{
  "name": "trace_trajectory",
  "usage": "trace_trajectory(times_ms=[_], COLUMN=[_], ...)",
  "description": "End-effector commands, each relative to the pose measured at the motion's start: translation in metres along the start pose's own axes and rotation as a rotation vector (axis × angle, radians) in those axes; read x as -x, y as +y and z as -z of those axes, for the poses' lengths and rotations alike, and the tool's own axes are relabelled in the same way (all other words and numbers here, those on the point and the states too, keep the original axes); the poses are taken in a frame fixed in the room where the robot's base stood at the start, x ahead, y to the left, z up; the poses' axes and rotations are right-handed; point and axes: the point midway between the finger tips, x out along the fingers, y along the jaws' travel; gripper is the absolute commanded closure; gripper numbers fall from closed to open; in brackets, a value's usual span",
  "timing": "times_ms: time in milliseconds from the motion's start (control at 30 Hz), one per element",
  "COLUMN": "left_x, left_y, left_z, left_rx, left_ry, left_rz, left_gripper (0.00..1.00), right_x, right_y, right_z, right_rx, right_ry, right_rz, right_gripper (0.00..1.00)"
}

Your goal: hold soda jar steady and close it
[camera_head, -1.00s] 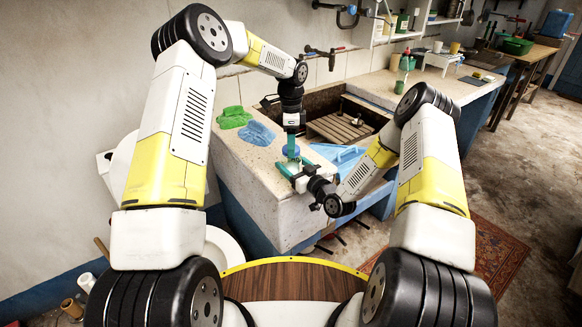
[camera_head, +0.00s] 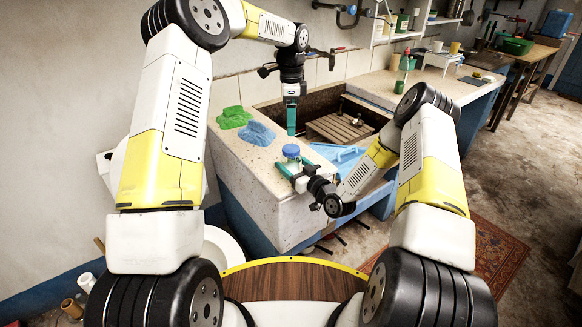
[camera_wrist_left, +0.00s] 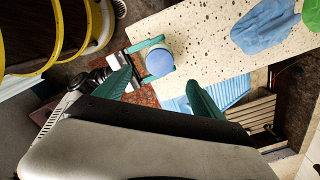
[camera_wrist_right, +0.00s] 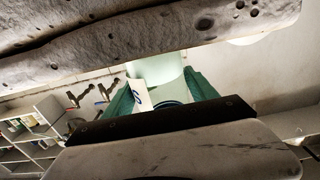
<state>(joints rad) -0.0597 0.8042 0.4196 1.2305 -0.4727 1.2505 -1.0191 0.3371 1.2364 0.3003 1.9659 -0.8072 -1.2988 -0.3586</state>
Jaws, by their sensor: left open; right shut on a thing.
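The soda jar (camera_head: 291,159) stands upright near the front corner of the stone ledge. Its blue lid (camera_head: 291,149) sits on top; I cannot tell how tightly it is seated. The lid shows from above in the left wrist view (camera_wrist_left: 159,62). My right gripper (camera_head: 292,168) is shut on the jar's body, below the lid. In the right wrist view the pale jar (camera_wrist_right: 157,68) with a white label is between the green fingers. My left gripper (camera_head: 291,133) is open and empty above the jar, its fingers (camera_wrist_left: 160,78) spread apart and clear of the lid.
A green cloth (camera_head: 234,117) and a blue cloth (camera_head: 257,134) lie on the ledge left of the jar. The sunken trough (camera_head: 270,117) holds a wooden slatted rack (camera_head: 338,128). A blue ribbed board (camera_head: 338,156) is right of the jar. A green bottle (camera_head: 405,62) stands farther back.

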Motion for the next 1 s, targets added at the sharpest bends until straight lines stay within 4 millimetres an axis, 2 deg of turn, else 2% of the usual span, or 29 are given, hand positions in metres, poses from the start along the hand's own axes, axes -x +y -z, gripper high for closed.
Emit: trace_trajectory(times_ms=[100,200,533,567,600,667,700,1000], left_x=[0.017,0.025,0.029,0.028,0.028,0.028,0.028,0.028], left_y=[-0.001,0.000,0.000,0.000,0.000,0.000,0.000,0.000], left_z=[0.001,0.001,0.000,0.000,0.000,0.000,0.000,0.000], left_rx=[0.000,0.000,-0.001,-0.001,-0.001,0.000,0.000,0.000], left_ry=[0.000,0.000,0.000,0.000,0.000,0.000,0.000,0.000], left_rz=[0.002,0.000,0.000,0.000,0.000,0.000,0.000,0.000], left_gripper=[0.21,0.21,0.21,0.21,0.21,0.21,0.21,0.21], right_x=[0.000,0.000,0.000,0.000,0.000,0.000,0.000,0.002], right_y=[0.000,0.000,0.000,0.000,0.000,0.000,0.000,0.000], right_z=[0.000,0.000,0.000,0.000,0.000,0.000,0.000,0.000], right_rx=[0.000,0.000,0.000,0.000,0.000,0.000,0.000,0.000], right_ry=[-0.001,-0.001,-0.001,-0.001,-0.001,-0.001,-0.001,-0.001], right_rz=[0.001,0.001,0.001,0.001,0.001,0.000,0.000,0.000], right_gripper=[1.00,1.00,1.00,0.30,0.22,0.10,0.08,0.08])
